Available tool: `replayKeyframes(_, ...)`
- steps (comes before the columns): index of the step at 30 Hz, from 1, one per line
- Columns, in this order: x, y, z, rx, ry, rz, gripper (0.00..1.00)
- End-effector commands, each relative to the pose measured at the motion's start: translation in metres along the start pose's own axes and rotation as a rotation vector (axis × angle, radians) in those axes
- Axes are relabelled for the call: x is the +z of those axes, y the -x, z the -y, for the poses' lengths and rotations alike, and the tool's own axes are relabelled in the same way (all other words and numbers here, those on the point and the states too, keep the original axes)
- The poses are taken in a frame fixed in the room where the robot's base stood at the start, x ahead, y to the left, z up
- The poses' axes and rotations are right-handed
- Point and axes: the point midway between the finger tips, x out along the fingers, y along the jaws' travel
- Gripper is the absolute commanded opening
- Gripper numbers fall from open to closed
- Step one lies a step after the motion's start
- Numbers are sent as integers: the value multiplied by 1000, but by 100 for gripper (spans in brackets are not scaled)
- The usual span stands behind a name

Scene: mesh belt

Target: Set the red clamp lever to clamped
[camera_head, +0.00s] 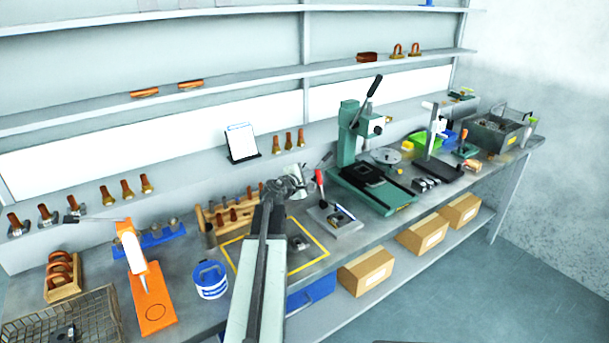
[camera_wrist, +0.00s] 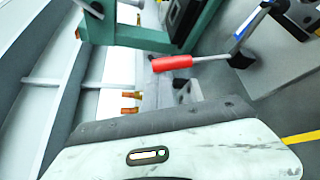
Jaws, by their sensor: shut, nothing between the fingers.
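The red clamp lever (camera_head: 320,177) stands up from a small grey base plate (camera_head: 346,228) on the bench, its red grip at the top. In the wrist view the red grip (camera_wrist: 172,63) lies across the upper middle, with its metal shaft running right to the clamp. My gripper (camera_head: 302,182) is shut and empty, just left of the lever in the head view. A pale part of my gripper fills the bottom of the wrist view. I see a gap between it and the red grip there. My arm hides part of the bench below.
A green press (camera_head: 352,135) stands close behind and right of the lever. A yellow-outlined square (camera_head: 308,262) lies in front. A wooden tool rack (camera_head: 228,212), a blue-and-white tub (camera_head: 210,280) and an orange stand (camera_head: 152,300) are to the left.

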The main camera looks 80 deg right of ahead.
Motion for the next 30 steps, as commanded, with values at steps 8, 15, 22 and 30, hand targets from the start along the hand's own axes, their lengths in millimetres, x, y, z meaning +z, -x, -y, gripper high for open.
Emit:
replayKeyframes(8,22,3,5,-6,-2,11,0)
replayKeyframes(15,28,5,7,-8,-2,15,0)
replayKeyframes(22,30,5,8,-10,-1,18,0)
replayKeyframes(30,31,5,9,-12,-1,20,0)
